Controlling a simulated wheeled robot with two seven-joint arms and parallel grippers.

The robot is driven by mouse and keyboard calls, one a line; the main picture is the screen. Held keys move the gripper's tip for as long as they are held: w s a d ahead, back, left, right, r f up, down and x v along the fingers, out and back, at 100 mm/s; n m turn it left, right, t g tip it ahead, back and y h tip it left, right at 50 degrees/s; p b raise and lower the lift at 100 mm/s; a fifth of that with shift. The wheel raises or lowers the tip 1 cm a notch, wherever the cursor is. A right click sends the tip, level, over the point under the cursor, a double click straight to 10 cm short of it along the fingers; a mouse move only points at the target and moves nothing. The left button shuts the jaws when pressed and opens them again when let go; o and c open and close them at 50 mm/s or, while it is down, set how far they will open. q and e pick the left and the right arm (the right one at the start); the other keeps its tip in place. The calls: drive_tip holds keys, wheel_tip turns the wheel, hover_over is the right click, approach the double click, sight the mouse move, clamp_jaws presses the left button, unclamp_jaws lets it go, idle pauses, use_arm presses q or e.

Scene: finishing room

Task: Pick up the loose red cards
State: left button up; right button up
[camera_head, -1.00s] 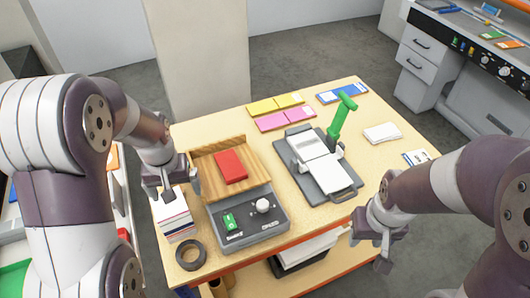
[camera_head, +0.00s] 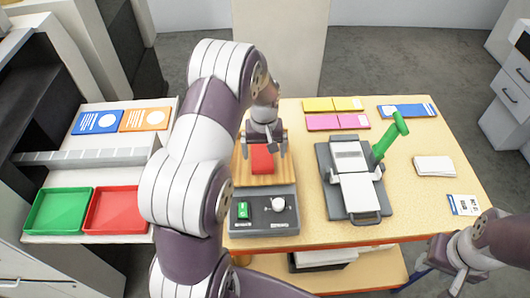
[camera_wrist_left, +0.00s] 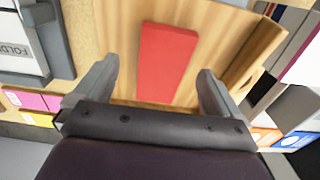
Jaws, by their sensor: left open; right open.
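The red cards (camera_head: 262,160) lie as a small stack on a wooden tray (camera_head: 281,171) on the machine on the table. In the left wrist view the red stack (camera_wrist_left: 167,62) lies flat on the wood, between and beyond my fingertips. My left gripper (camera_head: 266,146) is open over the tray; its fingers (camera_wrist_left: 157,78) stand on either side of the stack, apart from it. The gripper hides the stack's far part in the head view. My right gripper (camera_head: 452,276) is open and empty at the lower right, beyond the table's front edge.
A grey machine with a green lever (camera_head: 390,138) stands right of the tray. Pink cards (camera_head: 335,121) and yellow cards (camera_head: 331,104) lie behind. A green bin (camera_head: 58,211) and a red bin (camera_head: 117,210) sit at left. White cards (camera_head: 434,166) lie at right.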

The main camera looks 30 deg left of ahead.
sight(262, 161)
use_arm(q)
drive_tip(key=shift+s+a+f+p, duration=0.1)
drive_tip(key=shift+f+p, duration=0.1)
drive_tip(key=shift+f, duration=0.45)
drive_tip(key=shift+s+f+p, duration=0.1)
drive_tip(key=shift+f+p, duration=0.05)
drive_tip(key=shift+f, duration=0.45)
drive_tip(key=shift+s+a+f, duration=0.1)
drive_tip(key=shift+a+f, duration=0.2)
drive_tip(key=shift+f, duration=0.1)
drive_tip(key=shift+d, duration=0.3)
drive_tip(key=c, duration=1)
drive_tip(key=shift+c, duration=1)
drive_tip(key=shift+a+r, duration=0.1)
drive_tip(key=shift+a, duration=0.05)
drive_tip(key=shift+c, duration=0.5)
